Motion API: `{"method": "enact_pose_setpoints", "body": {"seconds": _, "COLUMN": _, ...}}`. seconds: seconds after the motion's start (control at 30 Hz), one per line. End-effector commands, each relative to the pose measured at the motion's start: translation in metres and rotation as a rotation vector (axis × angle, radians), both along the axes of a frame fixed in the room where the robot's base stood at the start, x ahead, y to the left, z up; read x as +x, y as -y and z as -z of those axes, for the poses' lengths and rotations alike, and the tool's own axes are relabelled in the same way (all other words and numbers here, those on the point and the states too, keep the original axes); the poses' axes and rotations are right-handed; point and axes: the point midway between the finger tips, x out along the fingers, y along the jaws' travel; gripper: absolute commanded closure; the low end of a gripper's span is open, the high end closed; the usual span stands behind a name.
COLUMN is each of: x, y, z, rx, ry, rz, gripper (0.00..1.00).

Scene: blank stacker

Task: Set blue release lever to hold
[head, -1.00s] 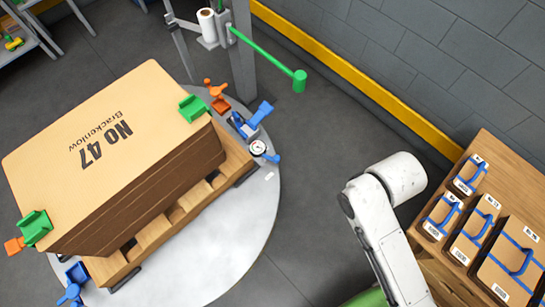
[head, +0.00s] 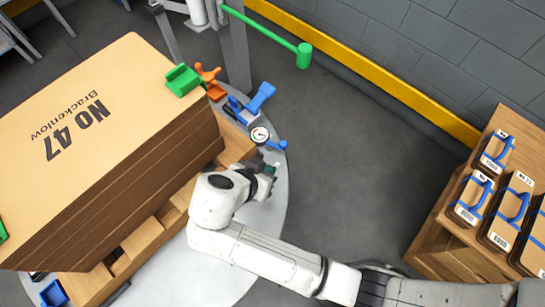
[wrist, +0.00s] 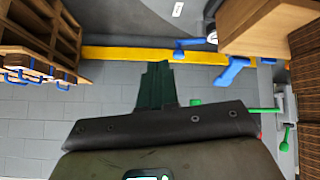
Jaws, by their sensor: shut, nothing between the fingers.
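A small blue lever (head: 277,145) sticks out to the right beside a round white gauge (head: 260,134) at the turntable's rim. In the wrist view the lever (wrist: 192,43) is near the top, right of the fingers. A larger blue clamp handle (head: 262,96) rises just behind the gauge and also shows in the wrist view (wrist: 233,72). Which blue part is the release lever is not labelled. My gripper (head: 272,169) is close in front of the small lever, apparently apart from it. Its dark green fingers (wrist: 156,72) are shut and empty.
A stack of tan sheets (head: 100,110) on a wooden pallet (head: 236,145) fills the round grey table (head: 270,205). Green and orange clamps (head: 184,80) stand at its corner. A green bar (head: 265,32) overhangs behind. A wooden shelf (head: 440,220) stands right; floor between is clear.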

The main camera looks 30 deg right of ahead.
Motion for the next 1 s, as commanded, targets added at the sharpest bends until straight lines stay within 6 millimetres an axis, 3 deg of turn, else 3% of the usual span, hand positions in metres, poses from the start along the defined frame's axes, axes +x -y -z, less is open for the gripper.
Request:
{"method": "enact_pose_setpoints", "body": {"seconds": 0.1, "x": 0.008, "y": -0.023, "z": 0.004, "rx": -0.025, "ry": 0.098, "rz": 0.039, "gripper": 1.0}}
{"method": "enact_pose_setpoints", "body": {"seconds": 0.33, "x": 0.013, "y": -0.037, "z": -0.001, "rx": -0.035, "ry": 0.174, "rz": 0.072, "gripper": 1.0}}
{"method": "enact_pose_setpoints", "body": {"seconds": 0.73, "x": 0.014, "y": -0.033, "z": 0.003, "rx": -0.035, "ry": 0.173, "rz": 0.073, "gripper": 1.0}}
{"method": "enact_pose_setpoints", "body": {"seconds": 1.0, "x": 0.027, "y": -0.005, "z": 0.032, "rx": -0.036, "ry": 0.172, "rz": 0.075, "gripper": 1.0}}
